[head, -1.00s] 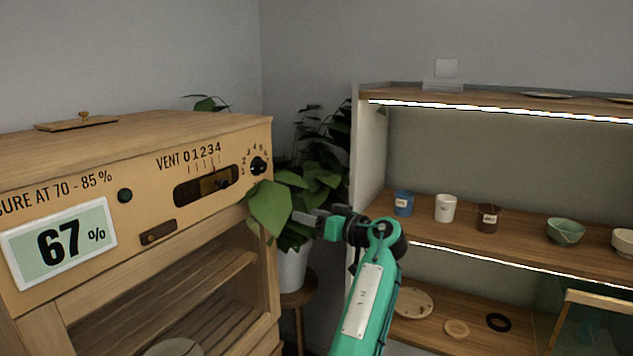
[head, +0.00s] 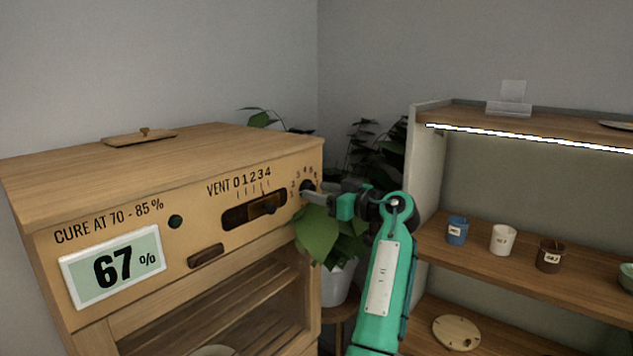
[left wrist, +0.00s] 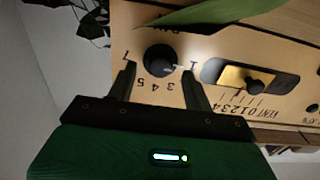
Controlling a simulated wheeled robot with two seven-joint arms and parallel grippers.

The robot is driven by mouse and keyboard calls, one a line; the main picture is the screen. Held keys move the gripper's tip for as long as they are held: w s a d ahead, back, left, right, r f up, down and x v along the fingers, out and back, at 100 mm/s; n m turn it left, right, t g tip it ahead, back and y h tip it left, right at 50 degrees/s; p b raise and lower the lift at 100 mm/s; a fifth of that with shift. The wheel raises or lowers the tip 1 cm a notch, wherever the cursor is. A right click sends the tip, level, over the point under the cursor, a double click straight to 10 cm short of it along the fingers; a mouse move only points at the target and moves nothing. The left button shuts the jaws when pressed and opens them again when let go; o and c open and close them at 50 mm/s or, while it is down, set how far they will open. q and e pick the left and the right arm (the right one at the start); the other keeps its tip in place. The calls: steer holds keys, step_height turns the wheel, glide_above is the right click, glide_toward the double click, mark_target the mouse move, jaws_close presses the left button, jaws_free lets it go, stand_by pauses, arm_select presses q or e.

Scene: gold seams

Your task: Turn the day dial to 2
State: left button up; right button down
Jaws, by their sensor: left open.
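The day dial is a small round black knob (left wrist: 160,61) on the front panel of the wooden cabinet (head: 190,205), with numbers around it. In the head view the dial (head: 307,186) is partly hidden by my gripper. My left gripper (head: 318,192) is at the cabinet's right front edge, in front of the dial. In the left wrist view its two dark fingers (left wrist: 160,85) are apart, one on each side of the dial. I cannot tell whether they touch it. My right gripper is not in view.
The vent slot with its slider (head: 255,208) is left of the dial. A green leaf (left wrist: 215,12) of the potted plant (head: 335,240) hangs close to the gripper. A lit shelf (head: 480,235) with cups stands at the right.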

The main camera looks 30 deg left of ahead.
arm_select(q)
steer(key=shift+a, duration=0.75)
steer(key=shift+w+a+f, duration=0.1)
steer(key=shift+a, duration=0.05)
steer(key=c, duration=0.7)
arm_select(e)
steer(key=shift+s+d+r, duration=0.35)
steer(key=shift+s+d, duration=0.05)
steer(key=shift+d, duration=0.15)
